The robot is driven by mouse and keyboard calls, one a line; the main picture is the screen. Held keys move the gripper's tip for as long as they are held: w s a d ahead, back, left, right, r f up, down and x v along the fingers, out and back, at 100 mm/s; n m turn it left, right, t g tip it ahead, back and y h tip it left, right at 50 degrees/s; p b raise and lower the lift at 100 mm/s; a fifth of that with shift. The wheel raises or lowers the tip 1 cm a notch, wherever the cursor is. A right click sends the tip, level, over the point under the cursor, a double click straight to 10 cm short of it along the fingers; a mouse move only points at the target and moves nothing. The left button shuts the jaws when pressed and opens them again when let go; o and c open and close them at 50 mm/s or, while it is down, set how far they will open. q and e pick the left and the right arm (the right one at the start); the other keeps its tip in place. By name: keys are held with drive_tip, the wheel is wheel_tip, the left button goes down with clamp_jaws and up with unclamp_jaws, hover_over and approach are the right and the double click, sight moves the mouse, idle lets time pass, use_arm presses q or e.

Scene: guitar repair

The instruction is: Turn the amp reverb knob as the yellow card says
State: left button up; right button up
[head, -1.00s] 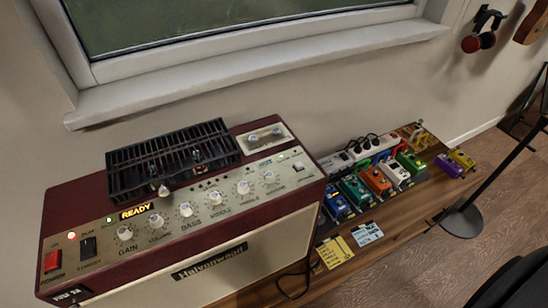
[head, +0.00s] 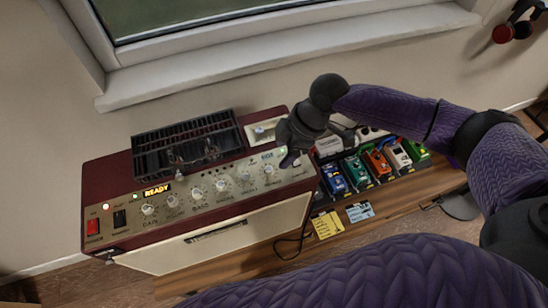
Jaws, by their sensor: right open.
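The maroon amp (head: 105,180) stands on the wooden bench, with a row of several pale knobs on its front panel. The labels at the right end are too small to read, so I cannot tell which is the reverb knob; the rightmost visible knob (head: 268,170) is just left of my right gripper. My right gripper (head: 290,160) is open, pointing down over the panel's right end and hiding part of it. I cannot tell whether it touches the panel. The yellow card (head: 327,224) lies on the bench right of the amp; its writing is unreadable. My left gripper is out of view.
A black slatted grille (head: 185,145) with tubes is on the amp's top. Several coloured pedals (head: 334,180) stand right of the amp, below my right forearm. A pale blue card (head: 360,212) lies beside the yellow one. A window sill (head: 270,62) runs behind.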

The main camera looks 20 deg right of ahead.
sight(270, 169)
drive_tip(key=x, duration=0.2)
drive_tip(key=b+x, duration=0.1)
drive_tip(key=x, duration=0.5)
drive_tip(key=shift+w+d+f, duration=0.3)
drive_tip(key=shift+w+f, duration=0.05)
drive_tip(key=shift+w, duration=0.05)
clamp_jaws()
